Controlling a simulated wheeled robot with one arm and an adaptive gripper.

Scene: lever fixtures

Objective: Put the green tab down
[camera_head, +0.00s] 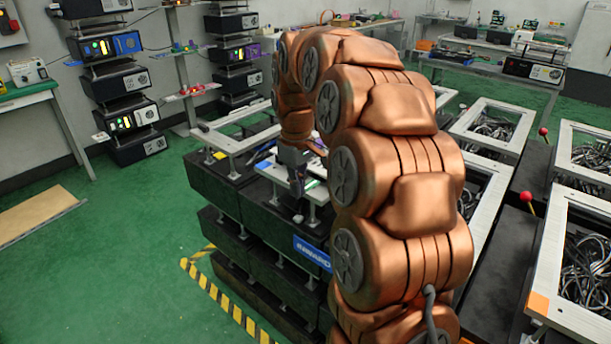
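My gripper (297,188) is at the end of my copper-coloured arm and points down over the black lever fixture in the middle of the view. Its dark fingers are small here, and I cannot tell whether they are open or shut. A small pale green patch (313,184) shows just right of the fingers, near the fixture's light top frame. It may be the green tab, but its shape and whether the gripper touches it are unclear. My arm hides the right part of this fixture.
A small yellow piece (219,155) lies on the fixture's left part. Metal-framed bins of cables (490,133) and red-knobbed levers (527,197) stand to the right. Yellow-black tape (225,300) marks the floor. Green floor at left is mostly open, with a tan board (35,213).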

